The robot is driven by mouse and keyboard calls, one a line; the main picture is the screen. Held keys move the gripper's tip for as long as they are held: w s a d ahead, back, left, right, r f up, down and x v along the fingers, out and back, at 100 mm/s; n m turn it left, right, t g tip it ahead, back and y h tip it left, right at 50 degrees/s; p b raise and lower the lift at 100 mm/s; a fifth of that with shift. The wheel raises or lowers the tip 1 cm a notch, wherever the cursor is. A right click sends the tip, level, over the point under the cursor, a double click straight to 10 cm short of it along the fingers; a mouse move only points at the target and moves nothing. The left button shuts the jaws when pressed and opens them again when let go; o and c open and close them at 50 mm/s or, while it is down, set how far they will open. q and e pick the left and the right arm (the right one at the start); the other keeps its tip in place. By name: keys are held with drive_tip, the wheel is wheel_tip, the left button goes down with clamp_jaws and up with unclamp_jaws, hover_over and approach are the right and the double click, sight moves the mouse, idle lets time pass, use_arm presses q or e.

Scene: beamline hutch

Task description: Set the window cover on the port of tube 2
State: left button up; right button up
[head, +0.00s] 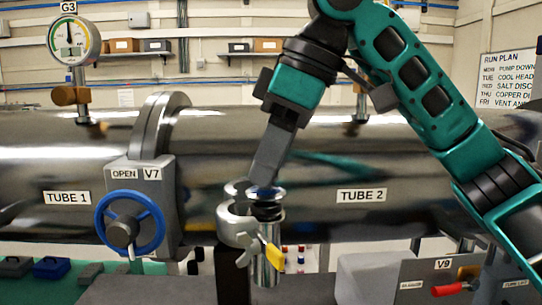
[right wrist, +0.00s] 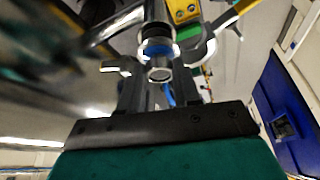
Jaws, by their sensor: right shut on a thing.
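My right gripper (head: 265,186) points down in front of tube 2 (head: 330,170). It is shut on a small round piece, likely the window cover (head: 240,188), with a silvery rim and some blue. The right wrist view shows this piece between the fingers, dark and blue with a silver ring (right wrist: 160,73). My left gripper is not in view.
Valve V7 (head: 150,195) with a blue handwheel (head: 129,222) stands left of the port. A V9 panel with a red handle (head: 449,289) is at lower right. A gauge G3 (head: 73,41) rises above tube 1 (head: 40,150). Small items lie at lower left.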

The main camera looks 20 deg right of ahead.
drive_tip(key=shift+f, duration=0.45)
idle(0.4)
drive_tip(key=o, duration=1.1)
drive_tip(key=shift+o, duration=0.2)
drive_tip(key=v, duration=1.3)
drive_tip(key=shift+s+f, duration=0.1)
drive_tip(key=shift+f, duration=0.05)
